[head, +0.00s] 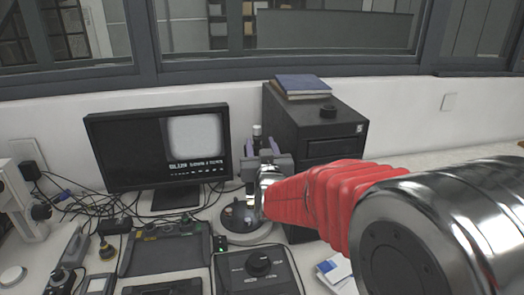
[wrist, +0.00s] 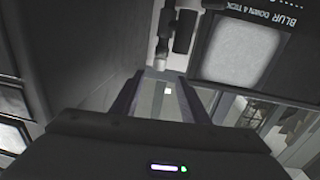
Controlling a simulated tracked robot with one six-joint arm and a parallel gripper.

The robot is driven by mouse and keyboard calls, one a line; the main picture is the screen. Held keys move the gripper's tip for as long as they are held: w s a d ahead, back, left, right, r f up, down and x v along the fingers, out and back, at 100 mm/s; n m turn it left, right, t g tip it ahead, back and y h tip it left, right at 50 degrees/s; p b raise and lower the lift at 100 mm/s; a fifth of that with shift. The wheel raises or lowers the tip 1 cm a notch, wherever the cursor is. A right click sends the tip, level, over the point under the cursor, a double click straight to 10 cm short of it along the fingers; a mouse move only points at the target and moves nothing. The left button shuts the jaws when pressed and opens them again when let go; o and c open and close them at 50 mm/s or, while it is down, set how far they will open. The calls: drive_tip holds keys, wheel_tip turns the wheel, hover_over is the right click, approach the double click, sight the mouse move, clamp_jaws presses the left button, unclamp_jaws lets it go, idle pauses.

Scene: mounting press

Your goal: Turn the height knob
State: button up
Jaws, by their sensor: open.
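I see no label for the height knob, so I cannot tell which part it is. A press-like device with a round base (head: 236,222) stands right of the monitor, its upper part mostly hidden by my gripper. My gripper (head: 262,146) is open and empty above the round base. In the wrist view the two fingers (wrist: 154,84) are apart.
A monitor (head: 155,148) stands left of my gripper; its screen text reads "BLUR DOWN A TICK" in the wrist view. A dark cabinet (head: 315,122) stands close on the right. A box with a black dial (head: 259,264), cables and several devices crowd the front of the bench.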

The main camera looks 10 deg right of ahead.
drive_tip(key=shift+s+a, duration=0.1)
drive_tip(key=shift+s, duration=1.3)
drive_tip(key=s+f+g, duration=0.3)
drive_tip(key=s+g, duration=0.1)
drive_tip(key=s, duration=0.7)
drive_tip(key=s+f+g+y, duration=0.1)
drive_tip(key=s+f+g, duration=0.2)
drive_tip(key=s, duration=0.9)
drive_tip(key=s+d+f+g, duration=0.1)
drive_tip(key=s+f+g, duration=0.2)
drive_tip(key=s, duration=0.8)
drive_tip(key=shift+s+f+n+g+y, duration=0.3)
drive_tip(key=shift+s+f+g, duration=0.1)
drive_tip(key=shift+g, duration=0.8)
drive_tip(key=shift+c, duration=1.2)
